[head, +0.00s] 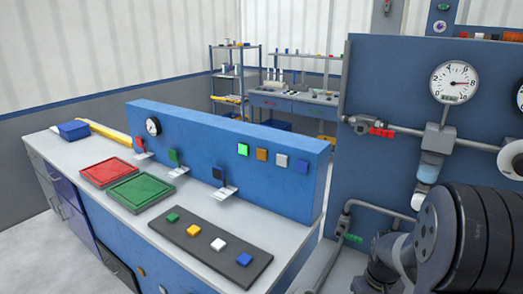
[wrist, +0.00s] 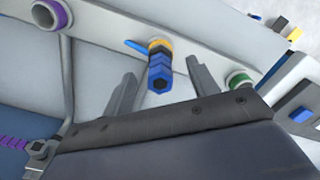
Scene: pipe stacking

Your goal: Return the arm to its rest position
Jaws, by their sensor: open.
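My gripper (wrist: 162,69) shows in the wrist view with its two grey fingers spread apart. A blue ribbed fitting (wrist: 160,76) with a yellow collar and a small blue lever appears between the fingers, beyond them. I see no finger touching it. In the head view, part of my arm (head: 470,240) fills the lower right corner, in front of the blue pipe panel (head: 385,110). My gripper does not show in the head view.
A pressure gauge (head: 454,82) and pipes with valves are on the panel close to my arm. The workbench at left holds a red tray (head: 106,171), a green tray (head: 142,190) and a dark strip (head: 190,226) with coloured blocks. Purple (wrist: 50,16) and green (wrist: 239,79) rings show in the wrist view.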

